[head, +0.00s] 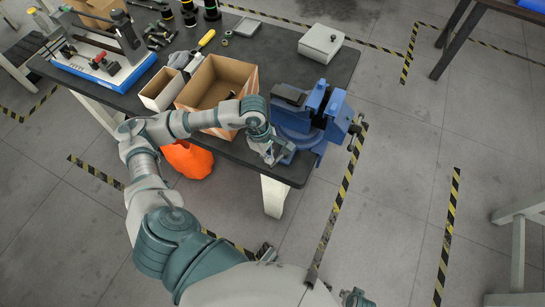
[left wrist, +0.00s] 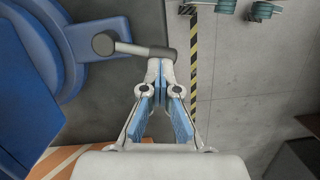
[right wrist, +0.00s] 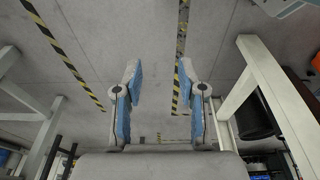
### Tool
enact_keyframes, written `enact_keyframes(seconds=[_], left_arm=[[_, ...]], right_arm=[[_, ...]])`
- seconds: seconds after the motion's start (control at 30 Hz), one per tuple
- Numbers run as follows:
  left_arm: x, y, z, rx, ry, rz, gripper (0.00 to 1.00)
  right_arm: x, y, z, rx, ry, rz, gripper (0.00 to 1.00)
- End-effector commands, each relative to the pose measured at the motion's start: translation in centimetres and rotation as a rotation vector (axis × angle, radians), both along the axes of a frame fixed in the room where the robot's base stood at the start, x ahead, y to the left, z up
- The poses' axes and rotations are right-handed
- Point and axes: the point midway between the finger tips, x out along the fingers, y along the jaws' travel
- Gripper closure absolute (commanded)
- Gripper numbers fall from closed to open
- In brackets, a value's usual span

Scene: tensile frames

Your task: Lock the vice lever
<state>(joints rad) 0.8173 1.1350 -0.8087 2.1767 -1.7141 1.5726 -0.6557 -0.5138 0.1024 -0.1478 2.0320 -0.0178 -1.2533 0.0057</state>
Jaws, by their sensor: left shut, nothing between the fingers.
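The blue vice (head: 308,112) sits on the near right corner of the dark workbench. The left wrist view shows part of its blue body (left wrist: 25,75) at the left. A short dark grey lever (left wrist: 135,48) with a round knob sticks out from the vice there. My left gripper (head: 278,158) is beside the vice, at the bench's near edge. In the left wrist view its fingers (left wrist: 160,70) are shut and empty, with the tips at the lever's right end. I cannot tell whether they touch it. My right gripper (right wrist: 159,75) is open and empty, facing the floor.
An open cardboard box (head: 245,75) stands on the bench left of the vice, close to my left forearm. A grey metal case (head: 321,43) lies behind the vice. An orange bag (head: 188,160) is below the bench's front edge. The floor to the right is mostly clear.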

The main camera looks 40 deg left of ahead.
Motion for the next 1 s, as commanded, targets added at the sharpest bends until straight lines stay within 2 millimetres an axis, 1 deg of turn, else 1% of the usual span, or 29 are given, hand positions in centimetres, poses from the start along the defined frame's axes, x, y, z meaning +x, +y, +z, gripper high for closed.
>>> enact_keyframes(seconds=[0.03, 0.13, 0.4, 0.7, 1.0], left_arm=[[-0.2, 0.0, -0.5, 0.006, 0.007, 0.031, 1.0], [-0.2, -0.5, -0.4, 0.01, 0.01, 0.089, 1.0], [-0.3, -1.4, -0.4, 0.016, 0.015, 0.08, 1.0], [-0.4, -1.3, -0.5, 0.009, 0.017, 0.077, 1.0], [-0.4, -1.1, -0.6, 0.014, 0.019, 0.08, 1.0]], right_arm=[[0.0, 0.0, 0.2, 0.001, 0.0, -0.001, 0.6], [0.1, -0.3, 0.8, 0.004, -0.002, 0.0, 0.6], [0.1, -0.7, 1.8, 0.01, -0.005, -0.001, 0.6], [0.2, -0.4, 2.4, 0.005, -0.009, -0.002, 0.6], [0.3, -0.3, 2.5, 0.009, -0.011, -0.004, 0.6]])
